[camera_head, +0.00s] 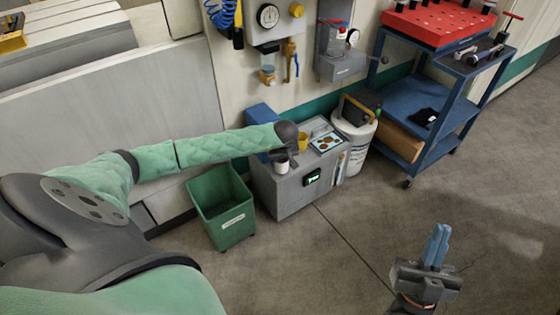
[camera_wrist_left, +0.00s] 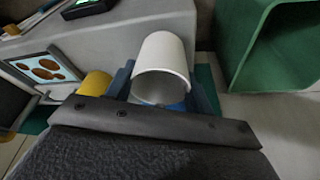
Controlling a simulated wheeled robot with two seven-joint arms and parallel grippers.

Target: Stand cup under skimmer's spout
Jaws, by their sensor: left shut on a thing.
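The white cup (camera_head: 282,166) is in my left gripper (camera_head: 287,158), by the front left top edge of the grey skimmer box (camera_head: 292,192). In the left wrist view the white cup (camera_wrist_left: 165,62) sits between the two blue fingers of my left gripper (camera_wrist_left: 163,88), its round rim towards the camera. A yellow round piece (camera_head: 302,141) is on the skimmer's top, apart from the cup; it also shows in the left wrist view (camera_wrist_left: 95,83). I cannot make out the spout for certain. My right gripper (camera_head: 437,243) hangs over open floor; its blue fingers overlap in view.
A green bin (camera_head: 223,208) stands on the floor left of the skimmer. A panel with brown discs (camera_head: 327,141) is on the skimmer's top right. A white canister (camera_head: 353,138) and blue cart (camera_head: 412,103) stand to the right. The floor in front is clear.

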